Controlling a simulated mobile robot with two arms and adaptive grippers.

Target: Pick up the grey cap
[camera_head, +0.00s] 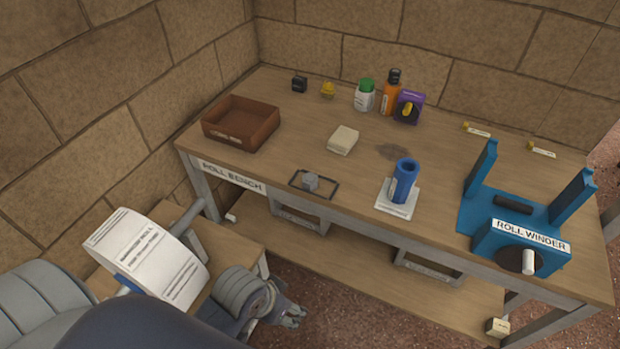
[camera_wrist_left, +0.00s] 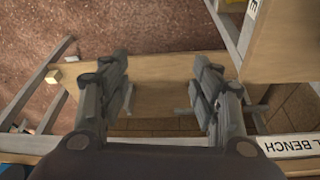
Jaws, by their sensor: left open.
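A small grey cap (camera_head: 310,181) sits inside a thin black square outline near the front edge of the bench (camera_head: 290,150). My left gripper (camera_head: 291,316) is low in front of the bench, below the height of its top and well apart from the cap. In the left wrist view, the left gripper (camera_wrist_left: 162,75) is open, with nothing between its fingers. The cap does not show in the left wrist view. My right gripper is not in view.
A brown tray (camera_head: 268,130), a beige block (camera_head: 343,140), a blue cylinder (camera_head: 404,182) on a white card and a blue roll winder (camera_head: 520,215) stand on the bench. A white paper roll (camera_head: 150,255) is at lower left.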

